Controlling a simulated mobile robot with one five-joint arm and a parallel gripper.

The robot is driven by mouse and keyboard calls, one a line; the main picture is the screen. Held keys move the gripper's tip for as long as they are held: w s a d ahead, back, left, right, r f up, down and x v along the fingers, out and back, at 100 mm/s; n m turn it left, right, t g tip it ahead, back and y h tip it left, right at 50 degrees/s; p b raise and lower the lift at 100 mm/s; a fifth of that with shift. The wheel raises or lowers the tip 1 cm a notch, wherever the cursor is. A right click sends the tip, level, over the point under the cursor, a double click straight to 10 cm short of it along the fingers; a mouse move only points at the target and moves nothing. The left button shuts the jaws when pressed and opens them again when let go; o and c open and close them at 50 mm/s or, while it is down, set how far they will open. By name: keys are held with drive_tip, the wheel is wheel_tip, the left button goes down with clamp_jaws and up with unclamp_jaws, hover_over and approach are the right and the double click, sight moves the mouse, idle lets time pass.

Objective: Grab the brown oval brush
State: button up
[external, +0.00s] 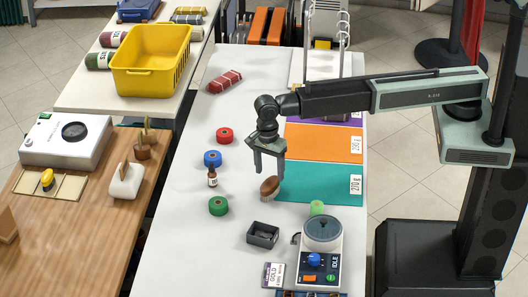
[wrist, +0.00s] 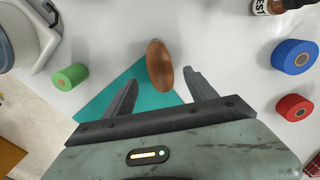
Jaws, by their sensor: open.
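The brown oval brush (external: 269,187) lies on the white table at the left edge of the teal mat (external: 310,183). In the wrist view the brush (wrist: 159,68) is a long brown oval, ahead of and roughly midway between the fingers. My gripper (external: 268,176) points down above the table, close to the brush. In the wrist view my gripper (wrist: 160,90) has its two dark fingers spread apart with nothing held between them. The height of the fingertips over the brush is hard to tell.
Red (external: 224,135), blue (external: 212,158) and green (external: 218,206) spools and a small dark bottle (external: 212,177) stand left of the brush.

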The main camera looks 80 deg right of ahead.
sight(271, 181)
wheel_tip(271, 181, down, 6)
drive_tip(key=b, duration=0.5)
drive_tip(key=shift+s+d+f, duration=0.1)
drive_tip(key=shift+s+f, duration=0.05)
drive_tip(key=shift+f, duration=0.05)
drive_tip(key=shift+r, duration=0.2)
